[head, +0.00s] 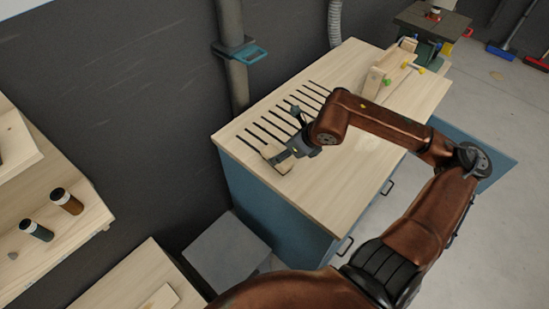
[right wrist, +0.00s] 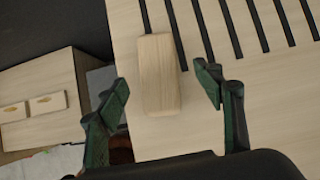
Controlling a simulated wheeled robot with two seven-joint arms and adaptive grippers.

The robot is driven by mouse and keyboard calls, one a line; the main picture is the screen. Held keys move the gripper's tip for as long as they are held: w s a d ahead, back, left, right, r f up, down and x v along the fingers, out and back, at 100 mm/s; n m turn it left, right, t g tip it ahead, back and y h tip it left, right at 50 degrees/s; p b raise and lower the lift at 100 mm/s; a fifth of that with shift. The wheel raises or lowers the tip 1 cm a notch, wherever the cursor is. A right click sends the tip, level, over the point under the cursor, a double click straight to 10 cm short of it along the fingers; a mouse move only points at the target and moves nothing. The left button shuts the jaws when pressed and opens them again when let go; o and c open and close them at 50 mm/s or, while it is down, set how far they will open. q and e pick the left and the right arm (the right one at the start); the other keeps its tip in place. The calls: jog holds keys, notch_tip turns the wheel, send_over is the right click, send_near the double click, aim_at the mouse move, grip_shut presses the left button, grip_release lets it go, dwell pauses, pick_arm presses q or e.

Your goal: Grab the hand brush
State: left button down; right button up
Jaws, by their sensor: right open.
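A pale wooden piece with rounded edges, apparently the hand brush (head: 270,152), lies on the workbench top near its left corner. No bristles show. In the right wrist view the wooden piece (right wrist: 158,72) lies between the spread fingers of my right gripper (right wrist: 163,86), nearer the left finger, with a gap on both sides. In the head view my right gripper (head: 283,158) is at the piece and partly covers it. It is open and holds nothing. My left gripper is not in view.
The workbench top (head: 325,195) has a row of dark slots beside the wooden piece. A wooden fixture with clamps (head: 390,75) stands at its far end. A grey pipe (head: 234,75) rises behind the bench. A shelf with two bottles (head: 66,201) is at left. The bench's front half is clear.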

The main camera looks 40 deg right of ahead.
aim_at(268, 152)
jog(key=b+x, duration=0.1)
jog(key=x, duration=0.2)
jog(key=shift+a+f+b, duration=0.15)
jog(key=shift+f+b, duration=0.25)
jog(key=shift+f, duration=0.1)
jog(key=shift+w+f, duration=0.25)
jog(key=shift+f, duration=0.1)
jog(key=c, duration=0.9)
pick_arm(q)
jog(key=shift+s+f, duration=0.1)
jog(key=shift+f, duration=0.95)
pick_arm(e)
jog(key=c, duration=0.5)
